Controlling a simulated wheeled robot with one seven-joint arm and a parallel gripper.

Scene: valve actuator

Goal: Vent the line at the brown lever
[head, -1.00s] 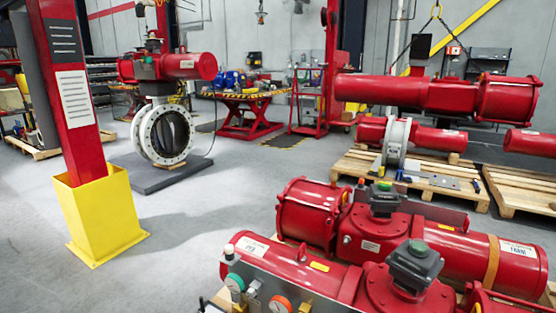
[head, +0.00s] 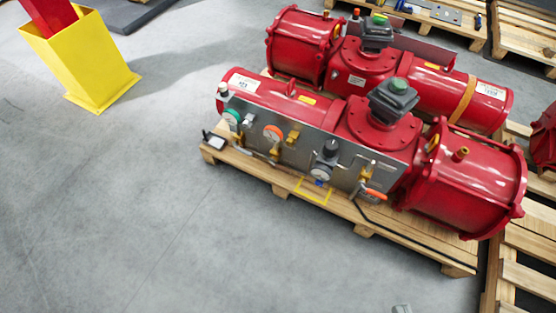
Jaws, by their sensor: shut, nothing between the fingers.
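A red valve actuator (head: 460,190) lies on a wooden pallet at centre right in the head view. A grey control panel (head: 300,150) on its near side carries gauges, brass fittings and valves. No lever there reads clearly as brown. An orange-red lever handle (head: 375,194) sits at the panel's lower right, on a brass valve. An orange-rimmed gauge (head: 272,133) and a brass fitting (head: 293,135) sit further left. My gripper cannot be made out. A small grey piece at the bottom edge, right of centre, is too cut off to identify.
A second red actuator (head: 430,92) lies just behind. The wooden pallet (head: 262,177) has its long edge towards me. More pallets (head: 530,245) stand at the right. A yellow post guard (head: 85,60) is at upper left. The grey floor in front and left is clear.

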